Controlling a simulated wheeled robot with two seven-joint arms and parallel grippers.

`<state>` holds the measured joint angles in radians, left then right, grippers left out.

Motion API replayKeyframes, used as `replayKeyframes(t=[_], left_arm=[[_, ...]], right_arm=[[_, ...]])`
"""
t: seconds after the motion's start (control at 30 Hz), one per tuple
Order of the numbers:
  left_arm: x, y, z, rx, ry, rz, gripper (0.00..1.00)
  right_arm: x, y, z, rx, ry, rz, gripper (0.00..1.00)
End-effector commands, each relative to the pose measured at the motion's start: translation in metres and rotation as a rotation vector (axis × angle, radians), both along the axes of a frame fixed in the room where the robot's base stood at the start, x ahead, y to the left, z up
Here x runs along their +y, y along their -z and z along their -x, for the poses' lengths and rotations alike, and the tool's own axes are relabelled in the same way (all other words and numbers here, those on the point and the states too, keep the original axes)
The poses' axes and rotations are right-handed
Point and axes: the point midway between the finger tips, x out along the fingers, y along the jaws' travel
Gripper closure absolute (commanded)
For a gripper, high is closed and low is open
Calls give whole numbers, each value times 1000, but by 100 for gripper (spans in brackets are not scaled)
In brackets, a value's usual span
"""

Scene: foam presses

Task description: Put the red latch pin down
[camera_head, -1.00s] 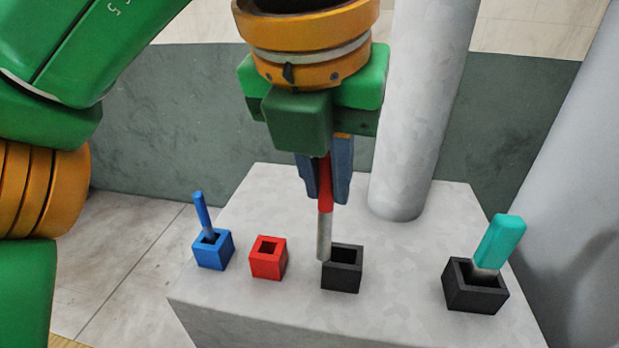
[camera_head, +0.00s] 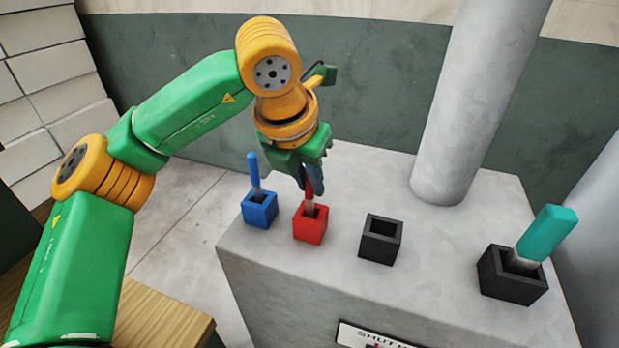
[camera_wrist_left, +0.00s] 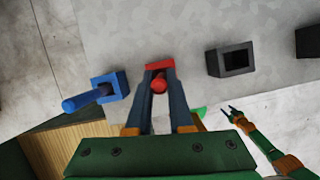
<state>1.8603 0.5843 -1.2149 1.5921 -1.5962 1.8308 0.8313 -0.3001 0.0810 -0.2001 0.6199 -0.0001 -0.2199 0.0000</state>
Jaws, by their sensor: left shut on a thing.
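The red latch pin (camera_head: 309,187) has a red grip and a grey lower end. It stands nearly upright with its lower end inside the opening of the red square holder (camera_head: 310,231). My left gripper (camera_head: 311,182) is shut on the pin's red grip, just above that holder. In the left wrist view the pin's round red end (camera_wrist_left: 159,85) shows between the two fingers, with the red holder (camera_wrist_left: 159,65) behind it. How deep the pin sits is hidden.
A blue holder (camera_head: 260,211) with a blue pin (camera_head: 254,170) stands close on the left. An empty black holder (camera_head: 380,240) is to the right. Another black holder (camera_head: 512,276) holds a teal-handled pin (camera_head: 547,232). A grey column (camera_head: 474,110) rises behind.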

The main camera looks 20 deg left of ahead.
Motion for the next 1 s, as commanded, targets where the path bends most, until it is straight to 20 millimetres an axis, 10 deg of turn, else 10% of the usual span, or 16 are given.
replayKeyframes(t=[0.13, 0.27, 0.67, 1.0], left_arm=[[0, 3, 0, 0, 0, 0, 100], [0, 2, 0, 0, 0, 0, 51], [0, -8, 2, -2, 0, 3, 51], [5, -88, 32, -4, 0, 0, 51]], right_arm=[[0, 3, 0, -1, 1, -1, 50], [1, 2, 0, -1, 1, -1, 50], [1, 1, 0, -1, 1, -1, 50], [1, -4, 0, -1, 1, -2, 50]])
